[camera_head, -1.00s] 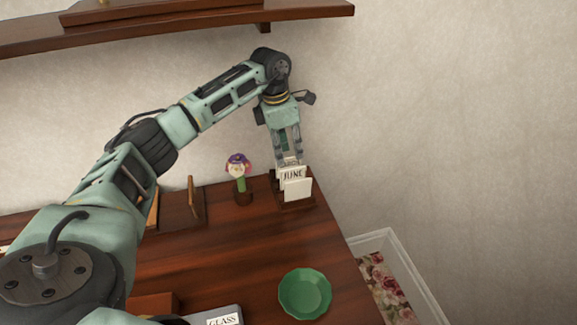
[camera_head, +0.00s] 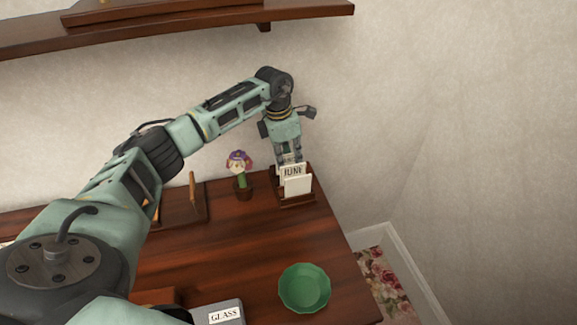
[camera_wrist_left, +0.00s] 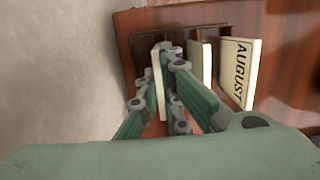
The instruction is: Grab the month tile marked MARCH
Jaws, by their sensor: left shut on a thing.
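My left gripper (camera_head: 289,158) points down at the wooden tile holder (camera_head: 297,202) near the back right of the desk. In the left wrist view its fingers are shut on a cream tile (camera_wrist_left: 159,88), seen edge-on, in the rearmost row by the wall. Its lettering is hidden, so I cannot tell if it reads MARCH. In front of it stands another cream tile (camera_wrist_left: 201,64), and then a tile marked AUGUST (camera_wrist_left: 238,72). The head view shows a tile that seems to read JUNE (camera_head: 292,170) behind a blank-looking tile (camera_head: 298,186). My right gripper is out of view.
A flower in a small pot (camera_head: 241,178) stands left of the holder. A wooden rack (camera_head: 186,208) is further left. A green bowl (camera_head: 304,288) and a box labelled GLASS (camera_head: 226,314) are nearer. A shelf (camera_head: 200,22) hangs above. The middle of the desk is clear.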

